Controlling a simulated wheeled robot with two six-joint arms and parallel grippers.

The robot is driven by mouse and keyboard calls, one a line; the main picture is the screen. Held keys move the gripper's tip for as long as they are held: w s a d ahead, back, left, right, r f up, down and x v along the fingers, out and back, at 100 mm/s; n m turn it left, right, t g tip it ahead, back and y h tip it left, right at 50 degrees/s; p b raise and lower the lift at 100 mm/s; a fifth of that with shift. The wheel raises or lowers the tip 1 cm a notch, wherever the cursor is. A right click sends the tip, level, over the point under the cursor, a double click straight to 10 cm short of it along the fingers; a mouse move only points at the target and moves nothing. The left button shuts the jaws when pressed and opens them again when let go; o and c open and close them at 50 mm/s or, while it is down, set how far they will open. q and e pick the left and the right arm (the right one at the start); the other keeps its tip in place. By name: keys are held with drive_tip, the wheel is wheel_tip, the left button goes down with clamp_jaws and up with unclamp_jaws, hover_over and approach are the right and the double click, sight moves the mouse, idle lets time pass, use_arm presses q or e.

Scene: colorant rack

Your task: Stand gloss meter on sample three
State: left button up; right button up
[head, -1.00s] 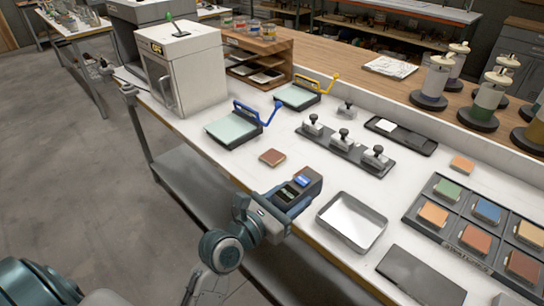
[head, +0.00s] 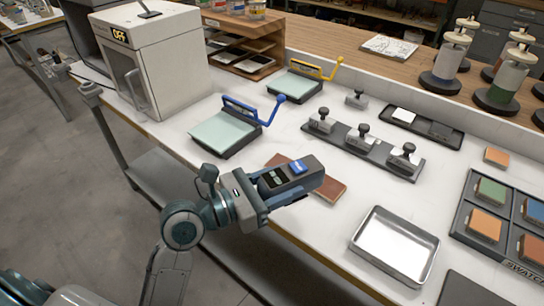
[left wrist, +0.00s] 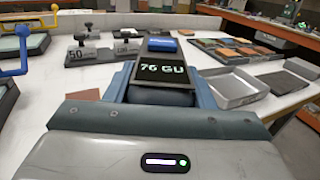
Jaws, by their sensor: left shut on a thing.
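The gloss meter (head: 292,174) is a dark block with a blue button on top. My left gripper (head: 262,190) is shut on its near end and holds it over the bench's front edge, not standing on anything. In the left wrist view the gloss meter (left wrist: 168,68) reads "76 GU", between the fingers (left wrist: 165,92). Reddish-brown surface (head: 330,189) shows beyond and right of the meter; the meter hides whether it is one panel or two. Coloured samples (head: 490,192) lie in a dark swatch tray (head: 462,214) at right. Which sample is three cannot be read. My right gripper is out of view.
A metal tray (head: 362,238) lies right of the meter. Block weights with knobs stand on a dark base (head: 340,140) behind. A blue-handled board (head: 215,135) and the white oven (head: 165,75) stand left. Some white bench top between them is clear.

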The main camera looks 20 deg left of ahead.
use_arm(q)
drive_tip(key=w+a, duration=0.2)
drive_tip(key=w, duration=0.2)
drive_tip(key=w+a+f, duration=0.1)
drive_tip(key=w+a, duration=0.1)
drive_tip(key=w, duration=0.2)
drive_tip(key=w+a, duration=0.2)
drive_tip(key=w, duration=0.2)
drive_tip(key=shift+w+f, duration=0.2)
drive_tip(key=shift+w, duration=0.1)
wheel_tip(320, 180, down, 2)
drive_tip(key=shift+a+f, duration=0.1)
drive_tip(key=shift+f, duration=0.75)
drive_tip(key=o, duration=1.2)
drive_tip(key=shift+c, duration=0.2)
drive_tip(key=shift+o, duration=1.1)
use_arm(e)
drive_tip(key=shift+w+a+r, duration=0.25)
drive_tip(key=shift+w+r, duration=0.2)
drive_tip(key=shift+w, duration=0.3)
use_arm(q)
drive_tip(key=shift+s, duration=0.1)
